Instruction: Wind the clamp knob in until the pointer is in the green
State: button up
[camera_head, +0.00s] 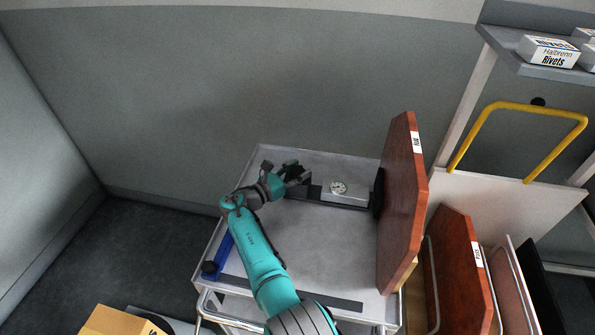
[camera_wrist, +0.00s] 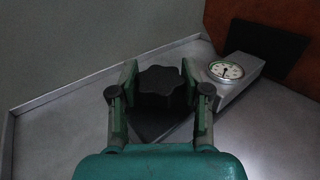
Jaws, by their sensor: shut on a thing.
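The clamp knob (camera_wrist: 162,86) is black and lobed, and it sits between the two fingers of my gripper (camera_wrist: 159,78) in the wrist view. My gripper is shut on it; in the head view my gripper (camera_head: 293,174) is at the left end of the clamp, where fingers and knob blend together. The clamp (camera_head: 352,198) is a grey block on a dark rail. Its round white dial (camera_head: 338,187) also shows in the wrist view (camera_wrist: 226,70). A dark pointer is visible there, but the dial is too small to tell whether it is in the green.
The clamp's black pad (camera_head: 378,192) is at a red-brown upright panel (camera_head: 402,210) on the grey cart top (camera_head: 325,250). A blue bar (camera_head: 224,252) lies along the left edge. More panels (camera_head: 460,270) stand at the right. The cart top's middle is clear.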

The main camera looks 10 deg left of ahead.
jog(key=shift+m+g+h, duration=0.4)
jog(key=shift+h, duration=0.1)
dwell(0.4)
jog(key=o, duration=1.2)
jog(key=shift+c, duration=0.2)
jog(key=v, duration=1.2)
jog(key=shift+d, duration=0.1)
